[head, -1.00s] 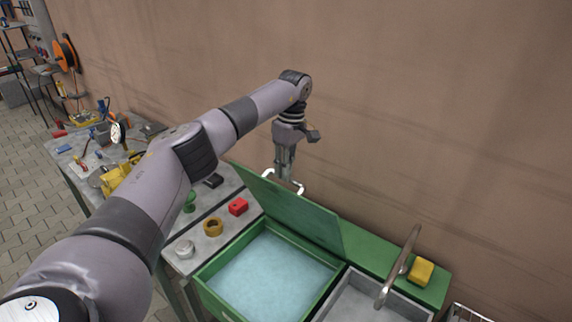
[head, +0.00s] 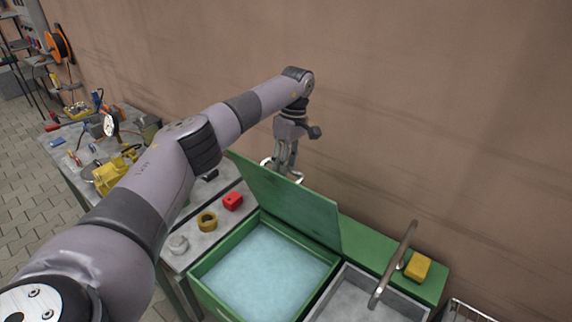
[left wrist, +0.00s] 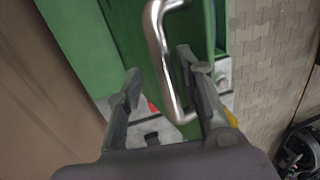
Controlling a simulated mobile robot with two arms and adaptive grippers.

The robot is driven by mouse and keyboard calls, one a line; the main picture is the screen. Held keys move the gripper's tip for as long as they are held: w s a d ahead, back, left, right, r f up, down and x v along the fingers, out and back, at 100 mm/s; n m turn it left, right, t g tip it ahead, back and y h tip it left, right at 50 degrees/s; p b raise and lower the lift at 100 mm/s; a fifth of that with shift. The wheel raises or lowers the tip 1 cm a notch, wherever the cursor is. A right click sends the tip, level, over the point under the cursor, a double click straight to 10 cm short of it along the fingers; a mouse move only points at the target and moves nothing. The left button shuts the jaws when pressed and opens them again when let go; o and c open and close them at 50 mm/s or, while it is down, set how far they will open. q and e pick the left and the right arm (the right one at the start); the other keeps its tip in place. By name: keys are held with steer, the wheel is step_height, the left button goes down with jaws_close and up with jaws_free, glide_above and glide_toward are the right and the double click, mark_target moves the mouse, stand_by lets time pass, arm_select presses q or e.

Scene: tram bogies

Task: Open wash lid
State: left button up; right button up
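The green wash lid (head: 290,200) stands raised and steeply tilted at the wall side of the green wash box, whose basin of pale blue water (head: 262,265) is uncovered. My left gripper (head: 284,170) is at the lid's upper edge, by its metal handle (head: 297,178). In the left wrist view the bent silver handle (left wrist: 161,50) runs between the two spread fingers (left wrist: 160,85), with green panels behind it. The fingers stand apart and do not appear clamped on the handle. The gripper partly hides the handle in the head view. My right gripper is not in view.
A grey sink with a metal tap (head: 393,265) adjoins the basin, with a yellow sponge (head: 417,267) beside it. A red block (head: 233,201), a brass ring (head: 207,222) and a pale round piece (head: 179,244) lie on the bench to the left. The brown wall is close behind.

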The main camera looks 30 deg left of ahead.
arm_select(q)
steer(key=shift+s+a+r, duration=0.15)
steer(key=shift+s+r, duration=0.15)
steer(key=shift+s, duration=0.1)
steer(key=v, duration=1.2)
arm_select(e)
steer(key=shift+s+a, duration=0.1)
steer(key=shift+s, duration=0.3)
arm_select(q)
steer(key=shift+s, duration=0.15)
